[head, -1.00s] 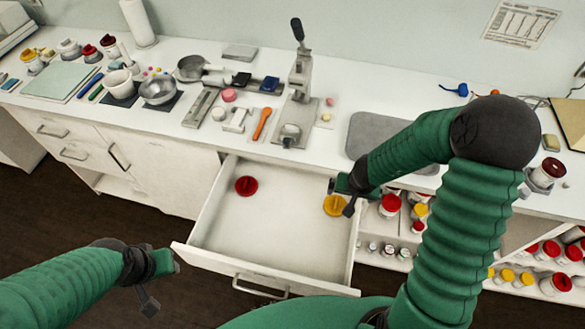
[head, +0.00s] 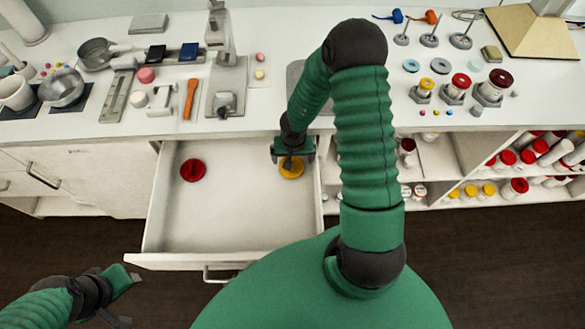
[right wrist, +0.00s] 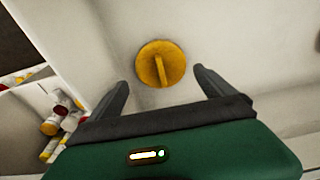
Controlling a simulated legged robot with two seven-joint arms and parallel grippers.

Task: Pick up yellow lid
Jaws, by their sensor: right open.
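The yellow lid (head: 292,168) lies in the open white drawer (head: 225,215), near its right wall. It is a round disc with a raised grip bar, and it shows whole in the right wrist view (right wrist: 160,64). My right gripper (head: 291,163) is over the lid and hides part of it in the head view. In the right wrist view the fingers (right wrist: 162,85) are apart, with the lid between and beyond their tips, not gripped. My left gripper (head: 128,297) is at the lower left, outside the drawer, with its two fingers apart and nothing between them.
A red lid (head: 193,170) lies in the drawer's left part. The drawer floor between the lids is bare. Shelves with jars (head: 520,160) are to the right.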

